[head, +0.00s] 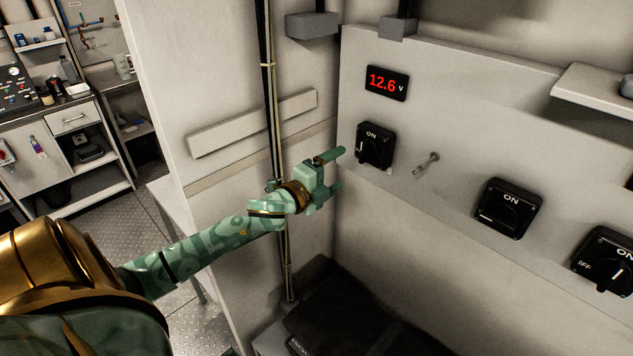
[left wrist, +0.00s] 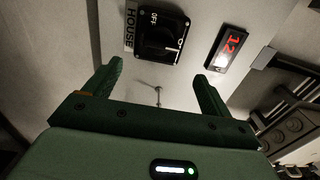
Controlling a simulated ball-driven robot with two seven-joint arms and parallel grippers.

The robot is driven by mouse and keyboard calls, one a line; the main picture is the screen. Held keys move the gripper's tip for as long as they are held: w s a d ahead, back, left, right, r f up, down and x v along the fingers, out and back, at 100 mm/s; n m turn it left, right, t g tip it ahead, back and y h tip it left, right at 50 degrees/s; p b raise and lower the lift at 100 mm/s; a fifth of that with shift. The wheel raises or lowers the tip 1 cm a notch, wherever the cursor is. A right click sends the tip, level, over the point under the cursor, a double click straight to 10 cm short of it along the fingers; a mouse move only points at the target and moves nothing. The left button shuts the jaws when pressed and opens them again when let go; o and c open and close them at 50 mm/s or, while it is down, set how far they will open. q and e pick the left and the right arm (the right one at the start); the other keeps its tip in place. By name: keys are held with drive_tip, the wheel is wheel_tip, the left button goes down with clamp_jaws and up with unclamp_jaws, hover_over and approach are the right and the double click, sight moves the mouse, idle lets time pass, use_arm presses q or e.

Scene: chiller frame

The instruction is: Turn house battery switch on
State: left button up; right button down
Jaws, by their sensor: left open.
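The house battery switch (head: 381,149) is a black rotary switch on the pale panel in the head view, below the red voltage display (head: 386,83). It also shows in the left wrist view (left wrist: 178,22), turned sideways, beside a HOUSE label (left wrist: 130,27). OFF and part of the ON marking show there. I cannot clearly tell which way its knob points. My left gripper (head: 341,169) is open and empty, just left of and below the switch in the head view, apart from it. Its two green fingers (left wrist: 157,84) show in the left wrist view, short of the switch. My right gripper is out of view.
A small metal toggle (head: 427,163) projects right of the switch. Two more black rotary switches, a middle one (head: 508,209) and a right one (head: 606,261), follow along the panel. A shelf (head: 597,92) juts out above right. Cables (head: 268,90) run down the left wall.

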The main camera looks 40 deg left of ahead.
use_arm(q)
drive_tip(key=s, duration=0.6)
drive_tip(key=shift+s+a, duration=0.15)
drive_tip(key=shift+a, duration=0.1)
